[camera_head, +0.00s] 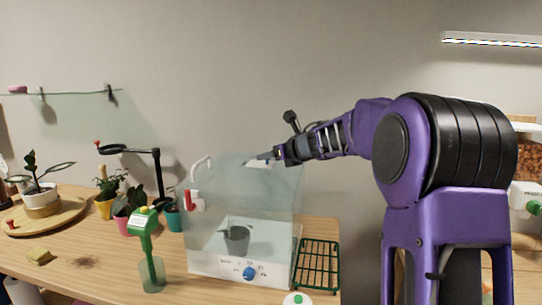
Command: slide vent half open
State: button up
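A clear box (210,215) with a white base and blue knob (249,273) stands on the wooden table, with a dark potted plant (237,238) inside. The vent seems to be on its top, where a small pale piece (258,160) shows; how far it is open is too small to tell. My gripper (262,157) is at the top of the box, its tip pointing left and close to that piece. I cannot tell whether it touches. Its fingers are too small and overlapped to show whether they are open or shut.
A green spray bottle (145,235) stands left of the box, near several potted plants (106,185). A dark green wire rack (317,262) lies to its right. A yellow sponge (39,256) and spilled soil (84,262) are at the front left. A glass shelf (60,105) hangs on the wall.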

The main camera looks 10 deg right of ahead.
grip_shut()
dwell(0.3)
dwell(1.2)
